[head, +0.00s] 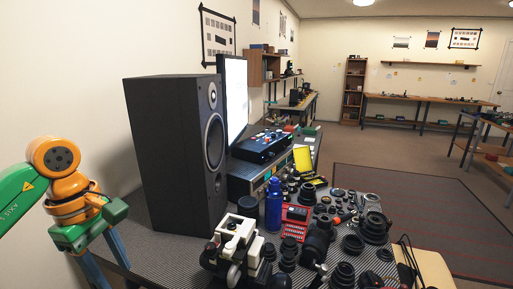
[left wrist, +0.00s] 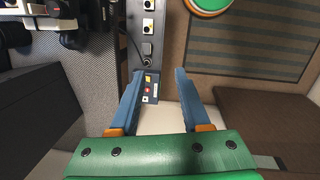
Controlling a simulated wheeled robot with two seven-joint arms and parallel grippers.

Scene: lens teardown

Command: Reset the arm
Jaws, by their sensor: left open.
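My left arm comes in at the left edge of the head view, green and orange. Its left gripper (head: 104,270) hangs beside the table's left end, left of the black speaker, with its blue fingers running off the bottom edge. In the left wrist view the two blue fingers of the left gripper (left wrist: 160,73) stand apart with nothing held between them. Behind them are a pale surface and a grey strip (left wrist: 146,35) with switches and a small labelled panel. My right gripper is not in view.
A tall black speaker (head: 172,150) stands on the table near my left arm. A blue bottle (head: 273,205), a white and black device (head: 236,240) and many lens parts crowd the table. A dark mat (head: 420,205) lies on the open floor at right.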

